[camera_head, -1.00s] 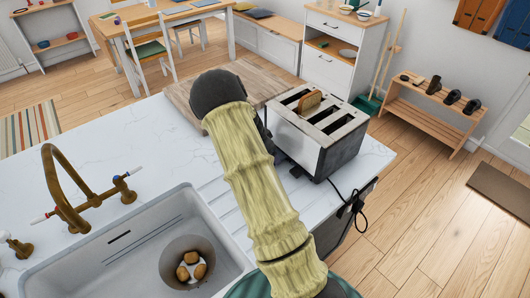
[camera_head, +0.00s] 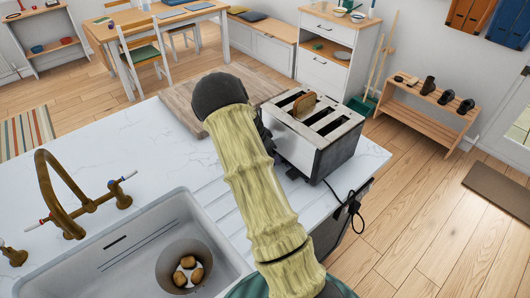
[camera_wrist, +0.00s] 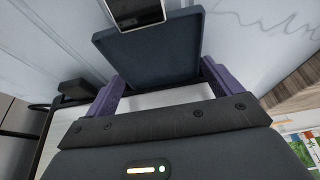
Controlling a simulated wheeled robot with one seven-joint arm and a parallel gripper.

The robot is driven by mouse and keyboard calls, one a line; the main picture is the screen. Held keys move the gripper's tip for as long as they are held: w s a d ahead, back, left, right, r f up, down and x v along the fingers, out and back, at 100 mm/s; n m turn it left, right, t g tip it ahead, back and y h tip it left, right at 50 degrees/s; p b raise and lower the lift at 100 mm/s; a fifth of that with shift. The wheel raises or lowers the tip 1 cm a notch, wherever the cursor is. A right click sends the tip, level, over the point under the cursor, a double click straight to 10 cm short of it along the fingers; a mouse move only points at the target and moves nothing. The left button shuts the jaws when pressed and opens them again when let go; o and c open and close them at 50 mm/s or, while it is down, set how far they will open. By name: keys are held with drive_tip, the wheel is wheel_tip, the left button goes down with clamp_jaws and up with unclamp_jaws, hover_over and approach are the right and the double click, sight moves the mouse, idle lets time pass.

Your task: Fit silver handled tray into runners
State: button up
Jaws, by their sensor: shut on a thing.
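In the wrist view the two purple fingers of my gripper (camera_wrist: 164,85) are closed at either side of a dark blue flat piece (camera_wrist: 150,50). I take this piece for the silver handled tray, but its handle cannot be made out for certain. A pale strip shows between the fingers. In the head view my own arm hides the gripper and whatever it holds. The silver toaster (camera_head: 340,148) stands on the worktop just right of the arm's end, with a slice of bread in one slot. No runners can be made out.
A wooden board (camera_head: 182,112) lies behind the arm. The sink (camera_head: 85,275) with a brass tap (camera_head: 47,190) is at lower left. The toaster's black cable (camera_head: 340,196) hangs over the worktop's right edge. The marble worktop (camera_head: 100,130) at left is clear.

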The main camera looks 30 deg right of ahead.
drive_tip(key=shift+w+d, duration=0.15)
drive_tip(key=shift+d, duration=0.6)
drive_tip(key=o, duration=0.7)
drive_tip(key=shift+o, duration=0.2)
drive_tip(key=shift+r, duration=0.1)
drive_tip(key=shift+w+r, duration=0.1)
drive_tip(key=shift+r, duration=0.05)
drive_tip(key=b+v, duration=0.3)
drive_tip(key=v, duration=1.4)
